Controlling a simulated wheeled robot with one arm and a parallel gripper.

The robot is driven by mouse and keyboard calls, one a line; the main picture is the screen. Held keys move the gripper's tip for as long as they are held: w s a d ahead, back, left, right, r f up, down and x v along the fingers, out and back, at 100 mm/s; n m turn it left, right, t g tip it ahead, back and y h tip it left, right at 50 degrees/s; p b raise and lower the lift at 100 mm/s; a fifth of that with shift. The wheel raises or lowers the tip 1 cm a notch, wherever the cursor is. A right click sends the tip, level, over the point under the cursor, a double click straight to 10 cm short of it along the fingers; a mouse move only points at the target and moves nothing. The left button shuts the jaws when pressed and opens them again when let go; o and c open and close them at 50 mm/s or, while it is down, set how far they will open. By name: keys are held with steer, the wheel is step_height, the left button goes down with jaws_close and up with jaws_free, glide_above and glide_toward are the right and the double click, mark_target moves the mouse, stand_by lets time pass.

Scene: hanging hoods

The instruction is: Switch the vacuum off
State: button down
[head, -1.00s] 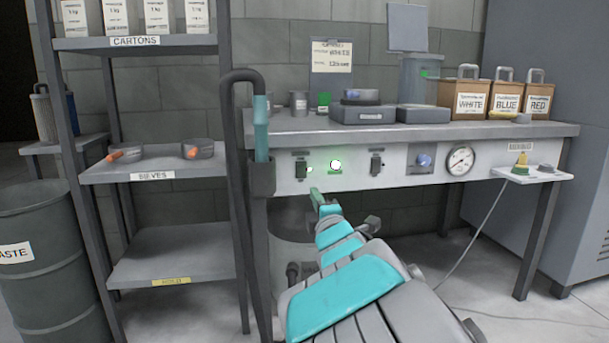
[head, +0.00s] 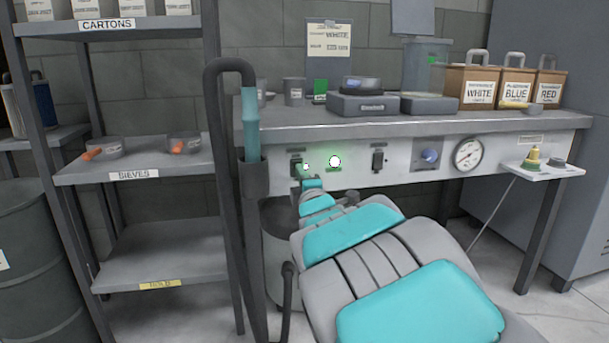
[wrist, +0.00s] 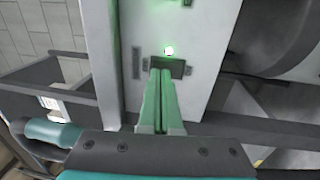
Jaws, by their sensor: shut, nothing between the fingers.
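A dark switch (head: 296,167) sits at the left end of the pale panel under the bench top. It also shows in the wrist view as a dark plate (wrist: 181,68). A small lamp (head: 306,166) beside it glows white, also seen in the wrist view (wrist: 168,50). My gripper (head: 306,184) is shut and empty, its tips at the lower part of this switch. In the wrist view my gripper (wrist: 160,74) overlaps the plate; I cannot tell whether it touches. The vacuum hose (head: 251,120) with a teal nozzle stands in a holder just left of the switch.
A larger green-glowing lamp (head: 334,161), a second switch (head: 377,161), a blue knob (head: 430,156) and a gauge (head: 467,153) lie farther right on the panel. A shelf rack (head: 140,172) stands to the left. A grey bin (head: 279,217) is under the bench.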

steer(key=shift+w+a+r, duration=0.1)
steer(key=shift+w+a, duration=0.05)
steer(key=shift+w, duration=0.45)
